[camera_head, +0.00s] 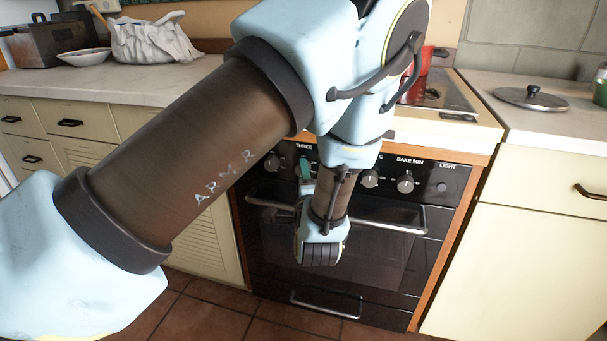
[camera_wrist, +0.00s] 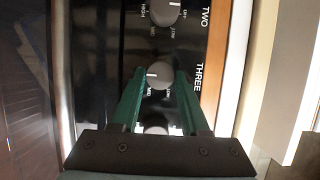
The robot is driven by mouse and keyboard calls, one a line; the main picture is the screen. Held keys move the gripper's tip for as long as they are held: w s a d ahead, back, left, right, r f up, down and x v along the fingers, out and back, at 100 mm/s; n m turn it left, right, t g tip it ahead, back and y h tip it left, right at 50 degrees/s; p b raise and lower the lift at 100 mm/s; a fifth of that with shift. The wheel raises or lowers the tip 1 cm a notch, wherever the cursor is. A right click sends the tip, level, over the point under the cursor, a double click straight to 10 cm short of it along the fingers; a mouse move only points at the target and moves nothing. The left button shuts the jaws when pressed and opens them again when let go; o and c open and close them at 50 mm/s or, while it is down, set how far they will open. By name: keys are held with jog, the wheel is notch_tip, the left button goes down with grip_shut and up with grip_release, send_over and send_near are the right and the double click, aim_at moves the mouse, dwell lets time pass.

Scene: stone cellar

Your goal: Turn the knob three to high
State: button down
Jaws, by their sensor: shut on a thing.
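Knob three is a grey round knob (camera_wrist: 160,75) on the black stove panel, beside the word THREE in the wrist view. Its white mark points left, away from that word. Lettering partly shows below it; any lettering to its left is hidden by a finger. My gripper (camera_wrist: 159,77) has its two green fingers shut on the knob, one on each side. In the head view my gripper (camera_head: 304,169) is at the panel just below the THREE label, and it hides the knob there.
Knob two (camera_wrist: 166,12) is close by, with HIGH, OFF and LOW around it. Other knobs, including bake min (camera_head: 405,182), line the panel. The oven handle (camera_head: 395,227) runs below. A red pot (camera_head: 424,62) stands on the stove, and a lid (camera_head: 531,97) lies on the right counter.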

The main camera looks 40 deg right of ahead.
dwell(0.3)
jog(key=shift+c, duration=2)
grip_release()
jog(key=v, duration=1)
jog(key=shift+s+a+b, duration=0.3)
jog(key=shift+b, duration=0.05)
jog(key=shift+w, duration=0.1)
